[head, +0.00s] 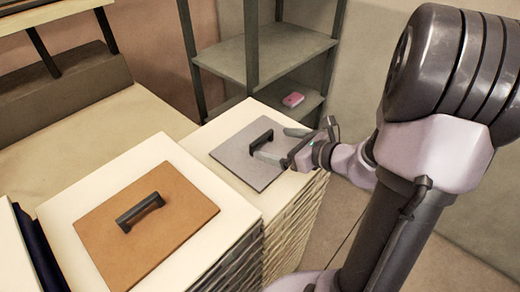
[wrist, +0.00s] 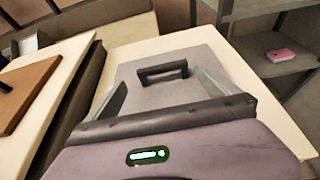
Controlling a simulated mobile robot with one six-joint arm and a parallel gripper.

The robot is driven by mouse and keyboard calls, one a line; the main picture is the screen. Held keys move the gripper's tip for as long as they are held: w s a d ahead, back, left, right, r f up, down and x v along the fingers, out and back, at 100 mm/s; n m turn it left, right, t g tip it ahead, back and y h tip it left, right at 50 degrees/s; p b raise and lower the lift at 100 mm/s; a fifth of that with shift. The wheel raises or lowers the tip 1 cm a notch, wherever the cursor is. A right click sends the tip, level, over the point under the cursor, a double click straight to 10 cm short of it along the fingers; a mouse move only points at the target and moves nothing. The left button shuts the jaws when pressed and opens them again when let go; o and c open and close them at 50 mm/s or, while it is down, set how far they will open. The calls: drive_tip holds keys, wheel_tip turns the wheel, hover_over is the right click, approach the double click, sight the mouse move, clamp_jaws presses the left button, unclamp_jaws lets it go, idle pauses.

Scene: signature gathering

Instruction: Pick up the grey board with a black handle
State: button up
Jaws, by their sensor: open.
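The grey board (head: 235,165) with a black handle (head: 261,141) lies flat on the right-hand pale stack in the head view. In the wrist view the grey board (wrist: 208,62) lies ahead, with its handle (wrist: 162,72) standing near its far edge. My gripper (head: 280,144) is open and empty, just right of the handle in the head view. In the wrist view its fingers spread to either side, with the handle beyond and between them. I cannot tell how high the fingers are above the board.
A brown board (head: 170,225) with a black handle (head: 140,211) lies on the neighbouring stack to the left. A dark metal shelf (head: 262,60) stands behind, with a pink item (head: 293,99) on its lower level. A narrow gap separates the two stacks.

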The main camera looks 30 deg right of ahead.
sight(264, 138)
drive_tip(key=x, duration=0.4)
drive_tip(key=b+x, duration=0.1)
drive_tip(key=x, duration=0.1)
drive_tip(key=shift+w+r, duration=0.1)
drive_tip(key=shift+w, duration=0.4)
drive_tip(key=shift+s, duration=0.15)
drive_tip(key=shift+c, duration=0.4)
drive_tip(key=c, duration=1.9)
